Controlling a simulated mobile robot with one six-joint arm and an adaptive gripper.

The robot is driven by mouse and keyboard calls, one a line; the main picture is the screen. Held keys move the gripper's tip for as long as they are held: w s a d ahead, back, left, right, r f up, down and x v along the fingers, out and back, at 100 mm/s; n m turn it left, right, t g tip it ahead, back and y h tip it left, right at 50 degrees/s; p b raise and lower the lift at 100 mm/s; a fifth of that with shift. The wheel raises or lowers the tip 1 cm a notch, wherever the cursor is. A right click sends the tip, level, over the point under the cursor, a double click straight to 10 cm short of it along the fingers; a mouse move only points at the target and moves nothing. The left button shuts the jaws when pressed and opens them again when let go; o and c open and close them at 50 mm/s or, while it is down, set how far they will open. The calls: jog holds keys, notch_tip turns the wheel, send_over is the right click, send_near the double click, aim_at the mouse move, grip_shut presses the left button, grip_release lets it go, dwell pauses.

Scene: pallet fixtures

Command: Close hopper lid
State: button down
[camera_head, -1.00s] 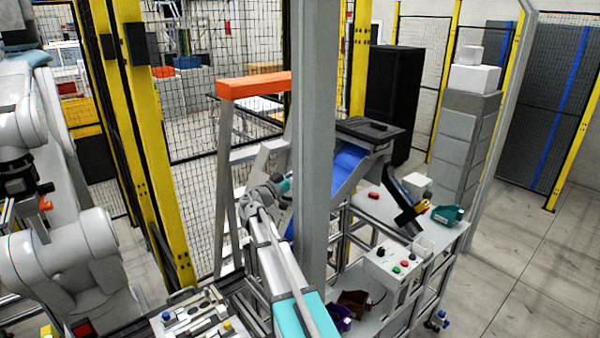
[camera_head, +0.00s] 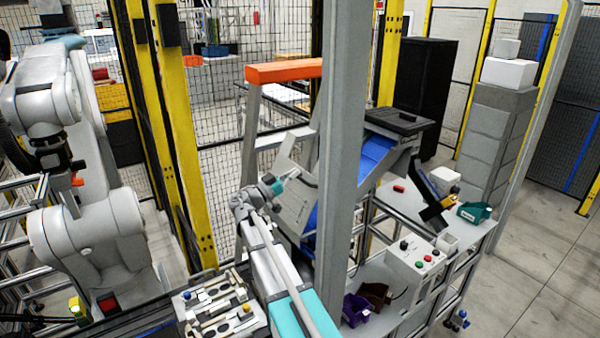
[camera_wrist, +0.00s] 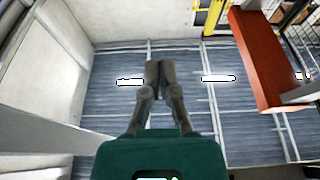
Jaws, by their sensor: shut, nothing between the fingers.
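My gripper (camera_head: 304,179) has a teal body and grey fingers, and it is left of the tall grey post in the head view. In the wrist view its fingers (camera_wrist: 160,72) are together with nothing between them. The hopper appears to be the grey-framed unit with a sloping blue surface (camera_head: 369,155) behind the post. A pale grey tilted panel (camera_head: 293,212) stands behind and below my gripper, perhaps the lid; I cannot tell its hinge. Contact between gripper and panel cannot be made out. The post hides part of the hopper.
The grey post (camera_head: 342,120) rises close to my gripper. An orange-topped frame (camera_head: 284,71) stands behind it; its orange bar also shows in the wrist view (camera_wrist: 256,60). A button box (camera_head: 416,262) and bins (camera_head: 474,211) are at right. Yellow fence posts (camera_head: 172,110) stand left.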

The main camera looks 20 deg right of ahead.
jog(key=shift+a, duration=0.1)
jog(key=c, duration=1)
grip_release()
jog(key=o, duration=0.4)
jog(key=shift+w+a+n+p, duration=0.1)
jog(key=shift+n+p, duration=0.2)
jog(key=shift+n, duration=0.2)
jog(key=shift+c, duration=0.2)
jog(key=n+y+p, duration=0.5)
jog(key=n+p, duration=0.1)
jog(key=n, duration=0.7)
send_near(300, 179)
notch_tip(300, 179, up, 3)
jog(key=a, duration=0.1)
jog(key=a+n, duration=0.1)
jog(key=n, duration=0.1)
jog(key=a+n+g+y, duration=0.1)
jog(key=n, duration=0.1)
jog(key=shift+f+y+p, duration=0.3)
jog(key=shift+f+p, duration=0.1)
jog(key=shift+d, duration=0.15)
jog(key=b+x, duration=0.3)
jog(key=x, duration=1)
jog(key=shift+d+b, duration=0.35)
jog(key=shift+d, duration=0.05)
